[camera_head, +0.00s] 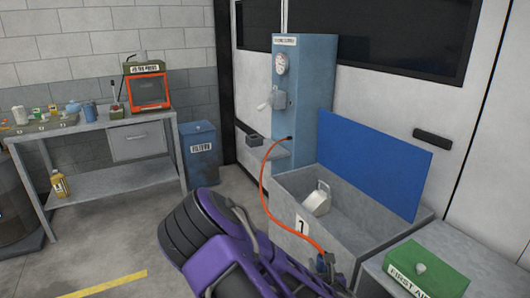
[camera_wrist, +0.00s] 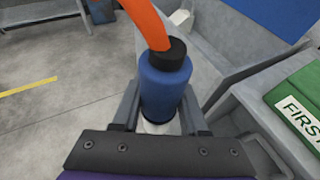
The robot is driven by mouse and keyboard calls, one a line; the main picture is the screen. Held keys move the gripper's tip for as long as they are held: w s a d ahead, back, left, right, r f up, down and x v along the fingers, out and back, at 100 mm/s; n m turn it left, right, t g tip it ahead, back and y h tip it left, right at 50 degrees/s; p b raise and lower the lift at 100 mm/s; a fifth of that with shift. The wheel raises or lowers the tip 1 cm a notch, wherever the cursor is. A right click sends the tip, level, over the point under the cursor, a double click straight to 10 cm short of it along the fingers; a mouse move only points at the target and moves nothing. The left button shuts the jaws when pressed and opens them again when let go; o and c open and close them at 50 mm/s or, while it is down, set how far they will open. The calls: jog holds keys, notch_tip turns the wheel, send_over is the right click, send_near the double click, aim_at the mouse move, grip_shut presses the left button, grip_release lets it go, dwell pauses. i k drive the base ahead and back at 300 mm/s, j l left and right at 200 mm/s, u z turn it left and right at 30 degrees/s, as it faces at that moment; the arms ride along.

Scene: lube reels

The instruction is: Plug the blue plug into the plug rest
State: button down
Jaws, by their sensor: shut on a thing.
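The blue plug (camera_wrist: 165,85) fills the middle of the wrist view, with a black collar on top and the orange hose (camera_wrist: 147,22) coming out of it. My gripper (camera_wrist: 160,115) is shut on the plug, one finger on each side. In the head view the plug (camera_head: 321,263) is small, at the front of the grey bin, partly hidden by my gripper (camera_head: 327,268). The hose runs back to the blue cabinet (camera_head: 304,100).
An open grey bin (camera_head: 370,237) with a raised blue lid (camera_head: 375,162) holds a white object (camera_head: 317,199). A green first aid box (camera_head: 427,270) stands at right. A workbench (camera_head: 115,127) and blue waste bin (camera_head: 199,152) are at left. The floor between is clear.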

aim_at(254, 144)
jog(key=i+j, duration=0.7)
jog(key=i, duration=0.15)
jog(key=i+j, duration=1.4)
jog(key=i, duration=0.25)
jog(key=i+j, duration=0.7)
jog(key=i, duration=0.15)
jog(key=j+u, duration=0.05)
